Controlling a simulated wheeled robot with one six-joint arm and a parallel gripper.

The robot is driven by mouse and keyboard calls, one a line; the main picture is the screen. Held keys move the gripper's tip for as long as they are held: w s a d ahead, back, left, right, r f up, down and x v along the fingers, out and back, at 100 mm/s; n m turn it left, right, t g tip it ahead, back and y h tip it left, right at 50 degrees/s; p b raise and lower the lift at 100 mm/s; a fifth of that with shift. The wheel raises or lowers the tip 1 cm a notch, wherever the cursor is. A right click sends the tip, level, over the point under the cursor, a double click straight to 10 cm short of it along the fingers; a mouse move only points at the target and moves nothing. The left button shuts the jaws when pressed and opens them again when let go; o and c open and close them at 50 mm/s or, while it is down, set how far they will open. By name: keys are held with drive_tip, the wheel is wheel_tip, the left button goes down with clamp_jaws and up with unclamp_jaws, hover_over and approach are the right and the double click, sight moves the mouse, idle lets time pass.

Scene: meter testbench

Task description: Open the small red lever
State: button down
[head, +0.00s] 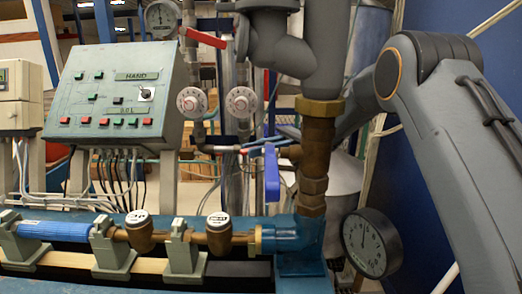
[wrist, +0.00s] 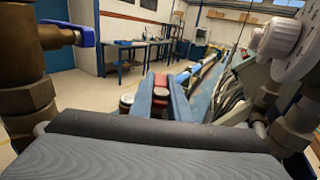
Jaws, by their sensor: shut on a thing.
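The small red lever (head: 254,144) sits on the horizontal pipe at mid-height, left of the brass column in the head view. It shows as a short red strip beside the blue lever. My gripper shows in the wrist view as a wide dark grey shape (wrist: 165,126) across the bottom.
A larger red lever (head: 204,38) is higher up. Two white round knobs (head: 191,102) (head: 240,102) sit above the pipe. The brass column (head: 316,150) stands close to my arm. A pressure gauge (head: 370,243) is at lower right, and a control panel (head: 117,92) at left.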

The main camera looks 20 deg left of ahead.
drive_tip(key=c, duration=1.7)
unclamp_jaws()
wheel_tip(320, 180, up, 8)
drive_tip(key=shift+p, duration=0.9)
wheel_tip(320, 180, up, 2)
drive_tip(key=p, duration=0.5)
